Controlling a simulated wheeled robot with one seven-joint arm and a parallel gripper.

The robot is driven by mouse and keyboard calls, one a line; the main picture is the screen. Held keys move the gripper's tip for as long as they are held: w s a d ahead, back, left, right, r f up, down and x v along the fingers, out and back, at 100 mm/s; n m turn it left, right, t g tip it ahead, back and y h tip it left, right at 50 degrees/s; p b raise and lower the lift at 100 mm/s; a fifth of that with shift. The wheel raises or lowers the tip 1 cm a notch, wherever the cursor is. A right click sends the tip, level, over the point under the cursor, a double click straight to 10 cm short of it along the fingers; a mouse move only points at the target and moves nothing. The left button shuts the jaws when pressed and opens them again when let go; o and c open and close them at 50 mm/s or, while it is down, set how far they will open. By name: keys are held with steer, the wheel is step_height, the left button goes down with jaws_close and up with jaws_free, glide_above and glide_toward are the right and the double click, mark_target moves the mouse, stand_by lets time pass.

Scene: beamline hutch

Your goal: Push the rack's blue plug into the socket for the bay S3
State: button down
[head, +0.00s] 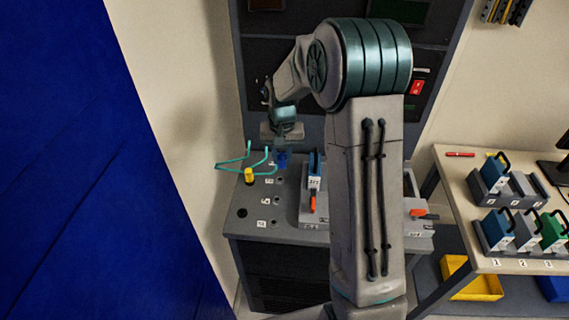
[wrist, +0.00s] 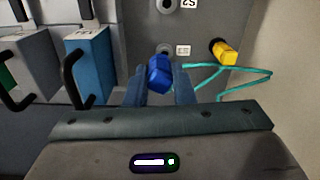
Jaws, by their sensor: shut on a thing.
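The blue plug (wrist: 159,73) is between the two fingers of my gripper (wrist: 160,85) in the wrist view, and the gripper is shut on it. In the head view the blue plug (head: 282,159) shows small below my gripper (head: 283,150), near the back of the rack's top panel. A socket hole (wrist: 166,5) with a label reading S2 (wrist: 188,4) is at the top of the wrist view. Another small label (wrist: 183,50) sits just beyond the plug, too small to read. The hole beside that label is mostly hidden by the plug, and I cannot tell whether the plug touches it.
A yellow plug (head: 249,175) with a teal cable (head: 228,167) stands left of the sockets. A blue module (head: 315,168) with a handle stands in the bay at right. The side table (head: 457,178) holds more modules. A blue panel (head: 85,160) fills the left.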

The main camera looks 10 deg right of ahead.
steer(key=shift+m, duration=0.4)
steer(key=shift+w+f+b, duration=0.4)
steer(key=shift+f+b, duration=0.15)
steer(key=shift+f, duration=0.6)
steer(key=shift+w+f+b, duration=0.4)
steer(key=shift+f+b, duration=0.2)
steer(key=shift+f, duration=0.55)
steer(key=shift+w+f+b, duration=0.4)
steer(key=shift+f+b, duration=0.15)
steer(key=shift+f, duration=0.6)
steer(key=shift+f+b, duration=0.45)
steer(key=shift+f, duration=0.15)
steer(key=c, duration=1.1)
jaws_free()
steer(key=shift+c, duration=0.2)
